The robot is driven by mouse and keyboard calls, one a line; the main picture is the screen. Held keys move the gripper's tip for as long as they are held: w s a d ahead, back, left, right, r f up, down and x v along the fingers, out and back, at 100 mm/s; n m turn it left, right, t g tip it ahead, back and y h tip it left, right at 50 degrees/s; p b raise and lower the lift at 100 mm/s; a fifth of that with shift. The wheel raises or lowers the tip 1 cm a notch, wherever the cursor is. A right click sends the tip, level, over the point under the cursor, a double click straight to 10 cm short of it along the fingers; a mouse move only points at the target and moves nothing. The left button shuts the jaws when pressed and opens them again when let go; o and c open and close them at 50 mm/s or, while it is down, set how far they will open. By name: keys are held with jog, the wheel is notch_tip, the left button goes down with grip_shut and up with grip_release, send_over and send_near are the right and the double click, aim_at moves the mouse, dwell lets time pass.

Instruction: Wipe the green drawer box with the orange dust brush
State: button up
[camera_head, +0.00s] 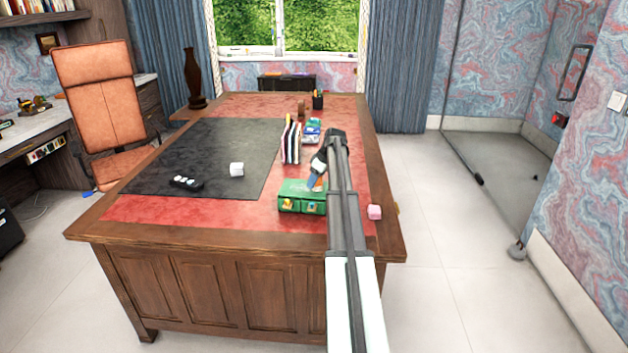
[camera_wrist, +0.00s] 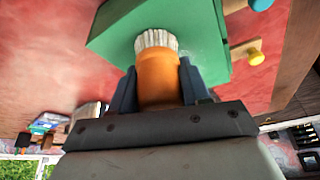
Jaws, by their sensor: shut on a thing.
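The green drawer box (camera_head: 291,190) sits on the red leather near the right front part of the desk, with small knobs on its front. My gripper (camera_head: 315,186) is over its top right part. In the wrist view, my gripper (camera_wrist: 158,88) is shut on the orange handle of the dust brush (camera_wrist: 156,75). Its pale bristles point at the top of the green box (camera_wrist: 117,35) and overlap it in the picture; I cannot tell whether they touch. In the head view my arm and gripper hide most of the brush and the box's right side.
Upright books (camera_head: 291,142) and a pencil cup (camera_head: 318,100) stand behind.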

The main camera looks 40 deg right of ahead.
jog(key=shift+w+a, duration=1.05)
jog(key=shift+w, duration=0.25)
jog(key=shift+w+a, duration=1.1)
jog(key=shift+w, duration=0.15)
jog(key=shift+w+a, duration=1.05)
jog(key=shift+w, duration=0.55)
jog(key=shift+s+d, duration=0.2)
jog(key=shift+d, duration=0.15)
jog(key=shift+s+d, duration=1.1)
jog(key=shift+s, duration=0.25)
jog(key=shift+s+d, duration=1.15)
jog(key=shift+s, duration=0.2)
jog(key=shift+s+d, duration=1.1)
jog(key=shift+s, duration=0.25)
jog(key=shift+w+a, duration=1.15)
jog(key=shift+w, duration=0.2)
jog(key=shift+w+a, duration=1.1)
jog(key=shift+w, duration=0.3)
jog(key=shift+w+a, duration=1.15)
jog(key=shift+w, duration=0.2)
jog(key=shift+w+a+r, duration=0.15)
jog(key=shift+w+a, duration=0.05)
notch_tip(320, 180, up, 8)
jog(key=shift+s+d, duration=0.1)
